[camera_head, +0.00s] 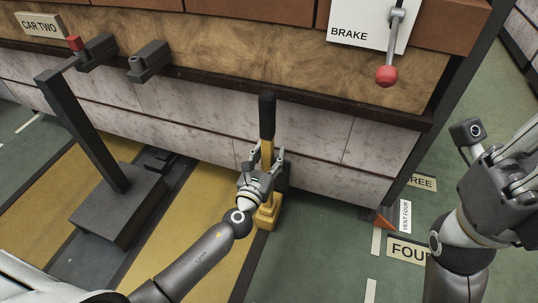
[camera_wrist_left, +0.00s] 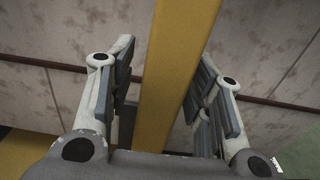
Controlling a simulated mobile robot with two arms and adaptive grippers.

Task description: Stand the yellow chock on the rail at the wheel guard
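The yellow chock (camera_head: 268,215) has a yellow foot near the floor and an upright yellow shaft with a black grip (camera_head: 267,113) on top. It stands against the pale wall panels. My left gripper (camera_head: 262,165) is around the shaft at mid height. In the left wrist view the open fingers (camera_wrist_left: 168,75) flank the yellow shaft (camera_wrist_left: 172,80), with a gap visible at the left finger. A dark strip (camera_head: 172,186), possibly the rail, runs along the floor with a dark block (camera_head: 160,160) on it. I cannot identify the wheel guard surely. My right gripper (camera_head: 512,165) is at the right, its finger opening unclear.
A dark post on a heavy base (camera_head: 110,215) stands left, beside a red-tipped bracket (camera_head: 75,44). A brake lever (camera_head: 387,72) hangs above right. A dark ledge (camera_head: 300,107) crosses the wall. An orange wedge (camera_head: 377,219) and floor signs (camera_head: 405,250) lie right.

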